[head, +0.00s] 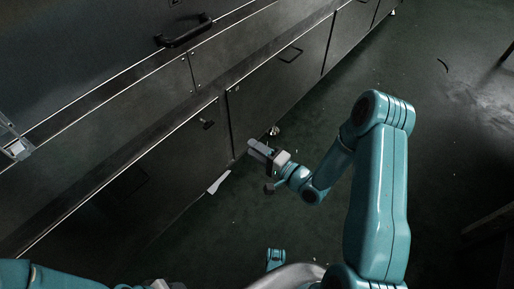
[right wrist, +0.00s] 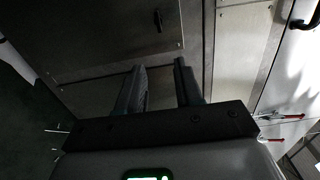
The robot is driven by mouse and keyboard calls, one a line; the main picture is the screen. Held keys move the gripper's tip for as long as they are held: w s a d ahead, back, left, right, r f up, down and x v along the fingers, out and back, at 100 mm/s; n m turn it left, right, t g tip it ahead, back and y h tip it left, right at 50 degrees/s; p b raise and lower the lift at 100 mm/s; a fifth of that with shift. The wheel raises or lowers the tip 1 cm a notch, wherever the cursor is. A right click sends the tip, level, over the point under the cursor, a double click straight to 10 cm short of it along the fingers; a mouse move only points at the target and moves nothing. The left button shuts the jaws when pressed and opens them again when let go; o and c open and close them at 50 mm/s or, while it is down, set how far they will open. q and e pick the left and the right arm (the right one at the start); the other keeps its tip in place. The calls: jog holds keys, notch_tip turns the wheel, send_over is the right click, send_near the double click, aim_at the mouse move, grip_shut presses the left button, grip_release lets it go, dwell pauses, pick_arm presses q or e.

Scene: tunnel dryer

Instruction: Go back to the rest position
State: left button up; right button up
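My right arm, teal, reaches forward on the right of the head view and bends back left to its gripper. My right gripper (head: 258,148) is in front of the lower dryer panels, above the green floor. The right wrist view shows its two dark fingers (right wrist: 160,82) apart, with nothing between them. Part of my left arm shows at the bottom left edge of the head view. A pale grey piece at the bottom edge may be my left gripper (head: 160,284), but it is cut off and its fingers do not show.
The dark metal dryer wall (head: 150,95) runs diagonally along the left, with a black handle (head: 185,33), a thin panel handle (head: 290,55) and a small latch (head: 207,124). A pale flat piece (head: 218,182) lies at its foot. The green floor (head: 290,125) between wall and arm looks open.

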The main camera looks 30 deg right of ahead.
jog(key=shift+s, duration=0.2)
dwell(0.4)
jog(key=a+f+n+g+y, duration=0.15)
jog(key=a+g, duration=0.25)
jog(key=a, duration=0.8)
jog(key=s+a+f+n+g+h, duration=0.1)
jog(key=s+f+n+g+h, duration=0.1)
jog(key=s+f+n+g, duration=0.6)
jog(key=s+a+f+n+g+h, duration=0.15)
jog(key=s+f+g, duration=0.3)
jog(key=s, duration=0.75)
notch_tip(320, 180, up, 30)
jog(key=n+p, duration=0.1)
jog(key=p, duration=2.9)
jog(key=shift+s+f+p, duration=0.25)
jog(key=shift+s+p, duration=0.1)
jog(key=shift+s, duration=0.1)
jog(key=shift+d, duration=0.1)
